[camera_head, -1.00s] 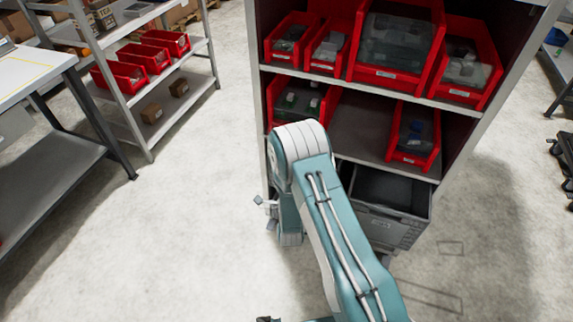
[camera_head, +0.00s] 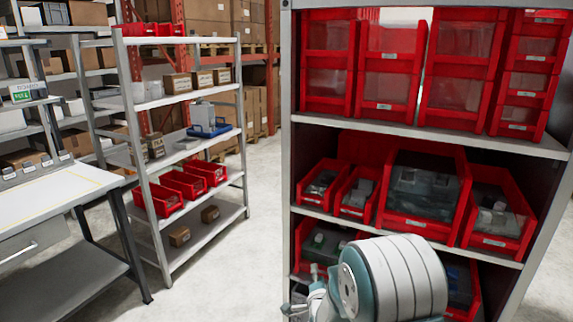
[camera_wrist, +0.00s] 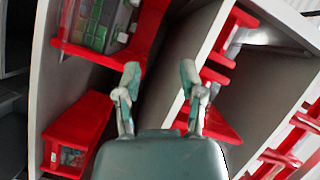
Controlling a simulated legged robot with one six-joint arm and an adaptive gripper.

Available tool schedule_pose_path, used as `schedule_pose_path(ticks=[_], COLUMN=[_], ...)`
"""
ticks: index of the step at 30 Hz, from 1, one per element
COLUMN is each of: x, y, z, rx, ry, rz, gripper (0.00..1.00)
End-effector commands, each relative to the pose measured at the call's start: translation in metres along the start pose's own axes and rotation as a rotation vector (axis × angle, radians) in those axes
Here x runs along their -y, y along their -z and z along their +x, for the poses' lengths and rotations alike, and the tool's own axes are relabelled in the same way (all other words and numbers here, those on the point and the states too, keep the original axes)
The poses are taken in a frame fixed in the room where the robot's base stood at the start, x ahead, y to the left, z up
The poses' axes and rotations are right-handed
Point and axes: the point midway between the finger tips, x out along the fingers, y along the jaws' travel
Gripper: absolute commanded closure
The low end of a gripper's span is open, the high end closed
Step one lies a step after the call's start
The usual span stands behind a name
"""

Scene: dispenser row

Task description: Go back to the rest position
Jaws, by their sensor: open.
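My gripper (camera_wrist: 160,84) is open in the wrist view, its two fingers apart with nothing between them. Past the fingers are the upright panels and boards of the shelf unit (camera_wrist: 208,42), tilted in this view, with red bins on both sides. In the head view, part of my gripper (camera_head: 303,306) shows at the bottom, in front of the lower shelf and left of my white-ringed arm joint. The shelf unit (camera_head: 425,138) stands at the right with red bins on its levels. My arm hides much of the lowest visible row.
A metal rack (camera_head: 188,98) with small red bins (camera_head: 184,184) and cardboard boxes stands left of centre. A workbench (camera_head: 48,192) is at the far left. Bare floor (camera_head: 235,262) lies between rack and shelf unit.

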Motion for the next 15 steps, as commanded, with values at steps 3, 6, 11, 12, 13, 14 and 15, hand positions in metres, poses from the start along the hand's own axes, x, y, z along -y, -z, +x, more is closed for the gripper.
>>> schedule_pose_path(ticks=[3, 6, 11, 12, 13, 14, 15], x=[0.028, 0.045, 0.067, 0.072, 0.075, 0.078, 0.082], y=[0.018, 0.030, 0.049, 0.053, 0.057, 0.060, 0.064], z=[-0.013, -0.029, -0.062, -0.071, -0.079, -0.086, -0.098], rx=[0.053, 0.106, 0.199, 0.223, 0.241, 0.260, 0.286], ry=[-0.061, -0.114, -0.192, -0.210, -0.223, -0.236, -0.253], rz=[-0.086, -0.165, -0.298, -0.332, -0.357, -0.383, -0.418], gripper=[0.49, 0.49, 0.49, 0.49, 0.49, 0.49, 0.49])
